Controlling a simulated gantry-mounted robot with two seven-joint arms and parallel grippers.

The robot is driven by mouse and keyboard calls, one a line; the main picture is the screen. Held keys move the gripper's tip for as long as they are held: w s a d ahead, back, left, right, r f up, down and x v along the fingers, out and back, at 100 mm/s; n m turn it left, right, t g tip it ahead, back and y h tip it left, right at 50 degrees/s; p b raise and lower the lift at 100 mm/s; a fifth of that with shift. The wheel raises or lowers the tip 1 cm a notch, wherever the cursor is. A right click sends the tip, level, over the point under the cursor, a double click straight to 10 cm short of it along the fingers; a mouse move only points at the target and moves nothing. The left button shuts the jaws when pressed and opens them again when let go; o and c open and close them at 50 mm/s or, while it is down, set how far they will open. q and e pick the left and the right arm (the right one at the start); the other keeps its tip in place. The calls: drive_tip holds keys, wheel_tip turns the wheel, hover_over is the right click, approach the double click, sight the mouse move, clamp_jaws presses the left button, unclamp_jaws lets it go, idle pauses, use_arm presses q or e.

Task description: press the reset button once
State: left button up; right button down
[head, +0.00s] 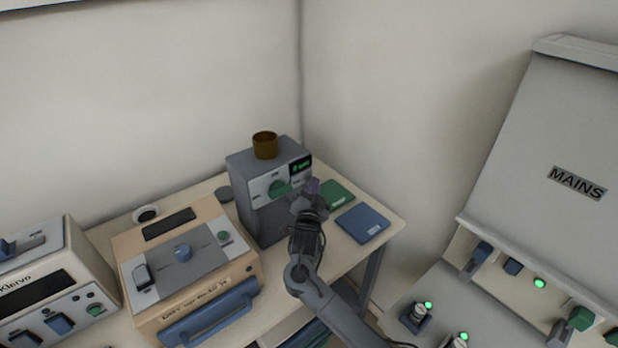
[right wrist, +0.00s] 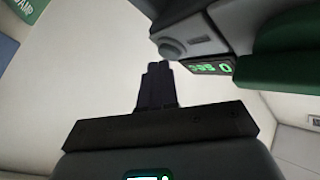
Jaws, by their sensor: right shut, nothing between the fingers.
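A grey boxy instrument (head: 262,216) stands at the back corner of the table. Its pale front panel has a green knob (head: 279,188) and a small green-lit display (head: 301,164). In the right wrist view the display (right wrist: 208,67) and a round grey button (right wrist: 172,47) beside it show at the top; I cannot read a reset label. My right gripper (head: 313,186) is in front of the panel's right side, below the display. In the right wrist view its shut, empty fingers (right wrist: 159,68) appear just below the button; contact cannot be told. My left gripper is not in view.
A brown cup (head: 265,144) stands on the instrument. A green book (head: 338,194) and a blue book (head: 362,224) lie to its right. A tan box device (head: 190,283) and a white device (head: 50,280) stand left. A MAINS panel (head: 545,150) is at right.

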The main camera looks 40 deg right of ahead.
drive_tip(key=shift+s+p, duration=0.35)
drive_tip(key=shift+s, duration=0.2)
drive_tip(key=s+p, duration=0.4)
drive_tip(key=s, duration=0.1)
drive_tip(key=shift+d, duration=0.15)
idle(0.6)
drive_tip(key=shift+r, duration=0.15)
